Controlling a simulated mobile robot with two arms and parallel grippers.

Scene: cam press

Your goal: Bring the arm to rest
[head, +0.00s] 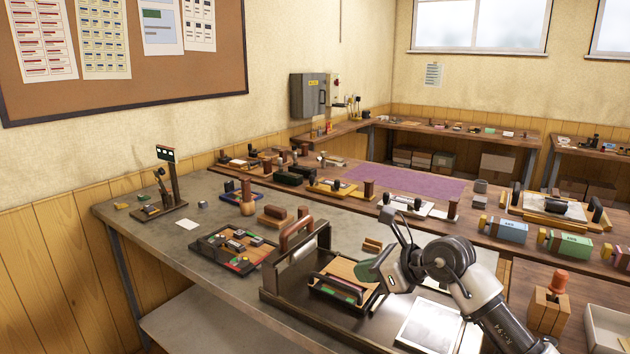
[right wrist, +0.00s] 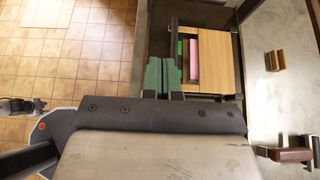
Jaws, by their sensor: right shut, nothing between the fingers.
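My right gripper (head: 369,270) has green fingertips, closed together with nothing between them. In the head view it hangs over the right side of the dark press tray on the bench. In the right wrist view the shut green fingers (right wrist: 164,75) point toward the wooden board (right wrist: 213,60), overlapping the near-left edge of its frame in the picture. I cannot tell whether they touch it. My right arm (head: 470,285) comes in from the lower right. My left gripper does not show in the head view.
The press frame (head: 300,245) with a brown handle stands close left of my gripper. A tray of parts (head: 205,246) is farther left. A pale panel (head: 430,326) lies below my forearm. A wooden block with an orange-topped tool (head: 549,308) and a white box (head: 608,325) are at right.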

